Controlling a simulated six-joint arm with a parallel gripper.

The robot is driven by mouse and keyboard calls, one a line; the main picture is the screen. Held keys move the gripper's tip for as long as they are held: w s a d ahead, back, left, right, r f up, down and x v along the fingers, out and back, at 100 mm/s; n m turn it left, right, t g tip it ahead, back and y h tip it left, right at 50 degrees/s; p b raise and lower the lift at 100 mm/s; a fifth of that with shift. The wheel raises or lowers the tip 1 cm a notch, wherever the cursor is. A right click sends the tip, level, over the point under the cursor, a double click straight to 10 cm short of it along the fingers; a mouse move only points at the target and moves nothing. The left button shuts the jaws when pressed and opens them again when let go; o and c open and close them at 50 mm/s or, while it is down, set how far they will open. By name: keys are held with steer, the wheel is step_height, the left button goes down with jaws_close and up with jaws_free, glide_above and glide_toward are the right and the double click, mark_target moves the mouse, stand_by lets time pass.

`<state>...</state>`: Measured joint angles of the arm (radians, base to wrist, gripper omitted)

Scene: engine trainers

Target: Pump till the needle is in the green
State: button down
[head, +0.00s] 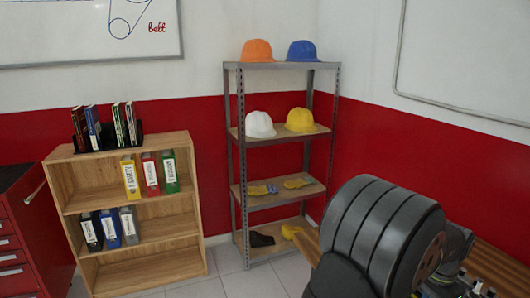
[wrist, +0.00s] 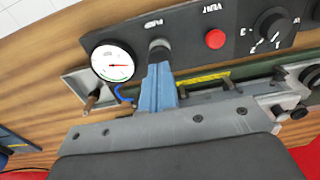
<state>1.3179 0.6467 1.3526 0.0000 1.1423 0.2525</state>
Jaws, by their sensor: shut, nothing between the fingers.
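In the wrist view a round white pressure gauge (wrist: 112,62) sits at the left end of a dark panel. The needle looks outside the green, but the dial is small. A dark grey pump button (wrist: 159,46) stands right of the gauge, beside a small label. My gripper (wrist: 158,68) is shut and empty, its blue fingers pointing at the button. The tips are at or very near it; I cannot tell whether they touch.
A red vent button (wrist: 215,39) and a black rotary knob (wrist: 272,25) share the panel (wrist: 188,42). The head view shows a bookcase (head: 95,158) and a helmet rack (head: 237,180).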

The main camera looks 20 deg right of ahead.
steer(key=shift+f, duration=0.1)
stand_by(0.5)
steer(key=shift+f, duration=1.5)
steer(key=shift+r, duration=1.65)
steer(key=shift+f, duration=0.2)
steer(key=shift+f, duration=1.45)
steer(key=shift+r, duration=1.65)
